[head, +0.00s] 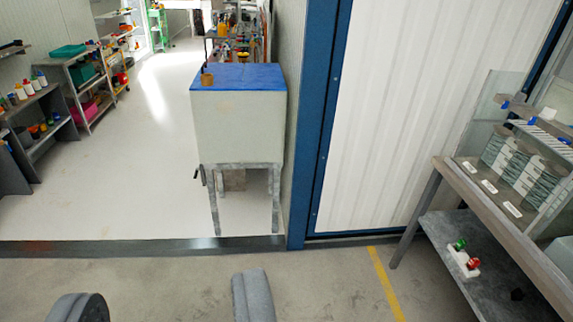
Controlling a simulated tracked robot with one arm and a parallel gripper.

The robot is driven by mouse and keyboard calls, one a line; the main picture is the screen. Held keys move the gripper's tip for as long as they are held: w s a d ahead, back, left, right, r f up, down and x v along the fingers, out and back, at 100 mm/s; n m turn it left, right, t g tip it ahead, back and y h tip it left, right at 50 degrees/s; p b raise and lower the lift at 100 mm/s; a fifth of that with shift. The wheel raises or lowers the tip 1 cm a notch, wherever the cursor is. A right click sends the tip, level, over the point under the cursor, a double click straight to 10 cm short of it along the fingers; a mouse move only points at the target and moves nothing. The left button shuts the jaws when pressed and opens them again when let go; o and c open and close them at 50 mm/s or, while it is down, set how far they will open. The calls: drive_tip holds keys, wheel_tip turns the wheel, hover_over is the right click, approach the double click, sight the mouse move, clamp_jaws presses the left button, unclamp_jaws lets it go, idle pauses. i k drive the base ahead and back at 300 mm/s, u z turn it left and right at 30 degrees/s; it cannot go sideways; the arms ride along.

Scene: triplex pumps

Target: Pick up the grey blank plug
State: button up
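My gripper (166,298) shows at the bottom edge. Its two grey fingers stand wide apart, with only bare floor visible between them, so it is open and empty. The left finger ends in a dark rounded pad, and the right finger is a lighter grey. I cannot make out a grey blank plug in this view. The gripper is not touching any object that I can see.
A workbench (483,209) with stacked items and a lower shelf (455,275) stands at the right. A blue-topped cabinet (240,120) stands beyond a floor sill (140,250). Shelves (85,70) line the left wall. A white panel wall (420,110) is ahead. The near floor is clear.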

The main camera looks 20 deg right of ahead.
sight(520, 98)
drive_tip(key=z, duration=0.05)
drive_tip(key=i, duration=1.3)
drive_tip(key=z, duration=0.55)
drive_tip(key=i, duration=1.35)
drive_tip(key=z, duration=1.05)
drive_tip(key=i, duration=1.15)
drive_tip(key=z, duration=0.45)
